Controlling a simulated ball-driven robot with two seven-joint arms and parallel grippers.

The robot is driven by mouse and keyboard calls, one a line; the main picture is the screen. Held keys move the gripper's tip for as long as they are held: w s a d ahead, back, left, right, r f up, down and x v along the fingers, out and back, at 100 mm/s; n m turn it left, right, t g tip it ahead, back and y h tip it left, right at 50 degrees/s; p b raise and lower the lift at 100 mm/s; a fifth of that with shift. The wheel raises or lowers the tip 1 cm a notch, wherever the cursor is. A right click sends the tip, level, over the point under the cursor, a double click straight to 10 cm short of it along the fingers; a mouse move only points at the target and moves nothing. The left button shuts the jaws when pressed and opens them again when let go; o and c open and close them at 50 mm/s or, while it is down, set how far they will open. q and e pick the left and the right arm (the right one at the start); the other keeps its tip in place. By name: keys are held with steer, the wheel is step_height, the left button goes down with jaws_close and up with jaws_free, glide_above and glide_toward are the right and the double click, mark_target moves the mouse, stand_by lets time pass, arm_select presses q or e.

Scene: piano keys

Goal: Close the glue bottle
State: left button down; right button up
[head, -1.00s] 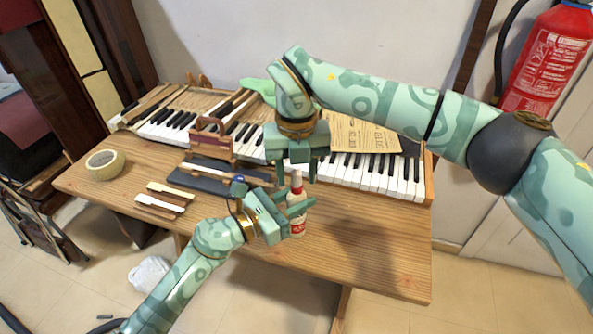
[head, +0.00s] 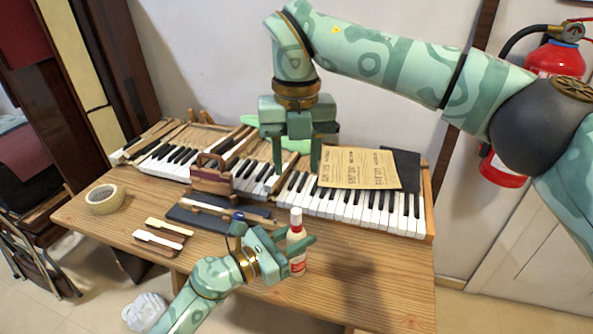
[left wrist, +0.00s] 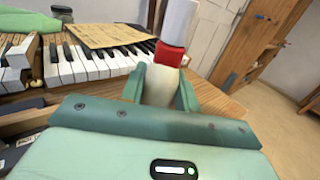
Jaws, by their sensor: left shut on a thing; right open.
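The glue bottle (head: 297,266) stands upright at the front of the wooden table. Its white cap (head: 296,215) sits on the red collar; the left wrist view shows the cap (left wrist: 180,22) directly above the red collar (left wrist: 169,54). My left gripper (head: 296,245) is shut around the bottle's body, below the collar; its fingers flank the bottle in the left wrist view. My right gripper (head: 297,156) points down, open and empty, above the piano keys behind the bottle and apart from it.
Piano keys (head: 345,208) span the back of the table (head: 375,270). A printed sheet (head: 360,168) lies on the right side. A dark tray (head: 185,213), loose keys (head: 165,233) and a tape roll (head: 104,199) lie to the left. The front right of the table is clear.

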arm_select(q)
steer(key=c, duration=1)
jaws_free()
steer(key=shift+o, duration=0.2)
steer(key=shift+a, duration=0.1)
steer(key=shift+s+a, duration=0.25)
steer(key=shift+a, duration=0.1)
steer(key=v, duration=1.5)
steer(key=shift+a, duration=0.15)
